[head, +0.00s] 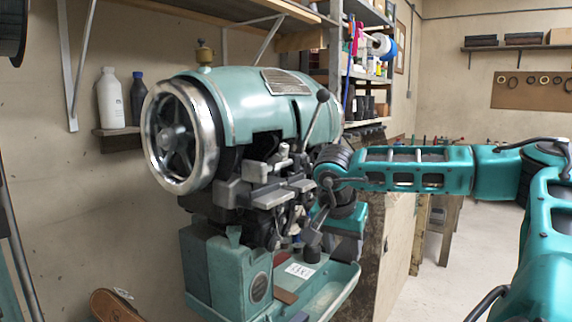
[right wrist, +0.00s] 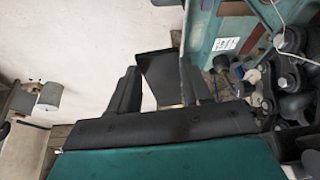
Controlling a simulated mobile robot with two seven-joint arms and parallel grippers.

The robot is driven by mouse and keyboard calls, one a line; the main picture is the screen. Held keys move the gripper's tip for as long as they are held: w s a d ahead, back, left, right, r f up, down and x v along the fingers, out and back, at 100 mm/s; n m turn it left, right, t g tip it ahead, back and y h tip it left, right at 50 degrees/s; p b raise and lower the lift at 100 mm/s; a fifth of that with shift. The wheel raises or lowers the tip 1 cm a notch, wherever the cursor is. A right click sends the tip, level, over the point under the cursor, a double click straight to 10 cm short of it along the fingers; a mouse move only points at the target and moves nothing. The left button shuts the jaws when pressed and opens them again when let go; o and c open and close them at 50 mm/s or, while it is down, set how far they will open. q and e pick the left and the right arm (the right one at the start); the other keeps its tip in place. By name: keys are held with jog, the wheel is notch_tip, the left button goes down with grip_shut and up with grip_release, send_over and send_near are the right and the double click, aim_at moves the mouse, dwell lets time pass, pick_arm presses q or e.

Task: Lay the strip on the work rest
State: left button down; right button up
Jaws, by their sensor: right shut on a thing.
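The stitching machine (head: 245,105) is teal with a large chrome handwheel. Grey metal blocks stick out at its front; the work rest seems to be among them (head: 285,192), but I cannot tell which block it is. My right gripper (head: 312,238) is in front of and below these blocks, over the machine's tray. In the right wrist view the fingers (right wrist: 158,85) are shut on a dark, flat piece (right wrist: 160,68), which I take for the strip. It is apart from the grey blocks as far as I can see. My left gripper is not in view.
The teal tray (head: 340,292) below holds a white printed card (head: 300,271) and a brown piece (head: 285,296). A lever (head: 317,118) rises at the machine's right. Bottles (head: 110,100) stand on a wall shelf at left. Floor at right is clear.

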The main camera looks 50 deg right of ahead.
jog(key=w+a+r+m+p, duration=0.1)
jog(key=w+a+r, duration=0.1)
jog(key=a+r, duration=0.55)
jog(key=w+a+r+p, duration=0.15)
jog(key=a+r, duration=0.35)
jog(key=r, duration=0.5)
jog(key=shift+g, duration=0.3)
jog(key=shift+w+a+f+b, duration=0.1)
jog(key=shift+w+f+b, duration=0.15)
jog(key=shift+w+f, duration=0.7)
jog(key=shift+w+a+f+b, duration=0.1)
jog(key=shift+w+f+b, duration=0.25)
jog(key=shift+w, duration=1.05)
jog(key=shift+w+a+f+b, duration=0.1)
jog(key=shift+w+f+b, duration=0.1)
jog(key=shift+w+f, duration=0.75)
jog(key=shift+w+r, duration=0.2)
jog(key=shift+w, duration=0.05)
jog(key=shift+f, duration=0.15)
jog(key=o, duration=0.9)
jog(key=shift+s+a, duration=0.1)
jog(key=shift+s, duration=0.1)
jog(key=shift+a, duration=0.1)
